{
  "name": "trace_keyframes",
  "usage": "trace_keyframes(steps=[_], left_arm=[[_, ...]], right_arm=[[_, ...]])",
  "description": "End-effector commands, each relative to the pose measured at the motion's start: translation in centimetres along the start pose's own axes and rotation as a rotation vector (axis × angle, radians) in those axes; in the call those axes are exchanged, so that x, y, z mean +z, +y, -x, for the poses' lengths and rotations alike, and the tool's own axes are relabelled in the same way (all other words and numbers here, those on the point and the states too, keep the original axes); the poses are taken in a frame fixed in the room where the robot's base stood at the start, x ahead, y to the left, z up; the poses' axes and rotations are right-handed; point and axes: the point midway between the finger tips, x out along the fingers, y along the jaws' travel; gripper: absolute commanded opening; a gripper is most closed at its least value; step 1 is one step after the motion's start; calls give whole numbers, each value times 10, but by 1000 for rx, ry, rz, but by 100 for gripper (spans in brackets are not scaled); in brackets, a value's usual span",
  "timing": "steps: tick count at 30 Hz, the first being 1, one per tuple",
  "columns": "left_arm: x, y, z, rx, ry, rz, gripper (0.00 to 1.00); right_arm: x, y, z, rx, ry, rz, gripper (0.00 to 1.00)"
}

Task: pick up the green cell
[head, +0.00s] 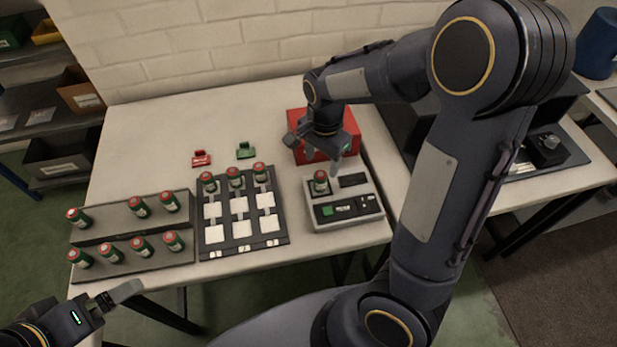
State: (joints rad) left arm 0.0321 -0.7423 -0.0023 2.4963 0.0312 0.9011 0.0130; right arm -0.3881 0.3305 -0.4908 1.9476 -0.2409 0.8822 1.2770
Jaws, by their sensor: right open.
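Several green cells with red tops are in view. One green cell (320,183) stands upright in the slot of a grey device (345,222) on the right of the table. My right gripper (324,157) is open and points down just above and behind that cell, apart from it as far as I can tell. Other cells stand in the dark tray (239,251) and in the grey stepped rack (100,232) on the left. My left gripper (125,291) is at the lower left, off the table's front edge, partly cut off; its opening is not clear.
A red box (297,122) stands behind the device, partly hidden by my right gripper. A red clip piece (201,159) and a green one (246,151) lie at the back of the tray. The table's back left is clear. Shelves with bins stand at far left.

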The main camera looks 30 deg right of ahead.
Motion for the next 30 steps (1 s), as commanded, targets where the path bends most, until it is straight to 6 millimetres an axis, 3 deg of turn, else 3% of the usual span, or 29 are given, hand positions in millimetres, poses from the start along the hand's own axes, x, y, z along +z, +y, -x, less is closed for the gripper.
trace_keyframes(steps=[18,27,30], left_arm=[[0,0,1,0,0,0,100],[0,0,1,0,0,0,100],[0,0,1,0,0,0,100]], right_arm=[[5,1,-74,13,8,-14,56],[5,0,-80,8,8,-14,56],[5,0,-80,8,8,-14,45]])
